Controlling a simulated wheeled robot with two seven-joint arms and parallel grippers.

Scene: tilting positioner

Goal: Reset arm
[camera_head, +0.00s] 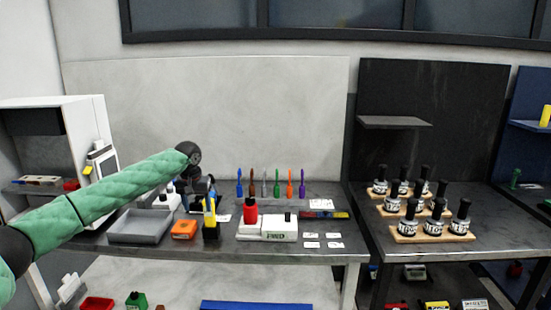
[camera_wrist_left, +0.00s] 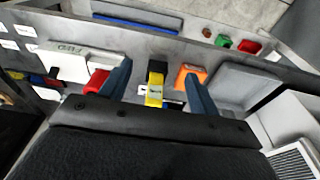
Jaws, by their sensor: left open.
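My left arm, in a green quilted sleeve, reaches in from the left in the head view. Its dark left gripper (camera_head: 203,192) hangs over the left table and is partly hard to make out against the things behind it. In the left wrist view the two blue-grey fingers of the left gripper (camera_wrist_left: 160,90) stand apart with nothing held. My right gripper is in neither view.
Several coloured tools stand along the back. Black-capped bottles on wooden racks (camera_head: 432,236) fill the right table.

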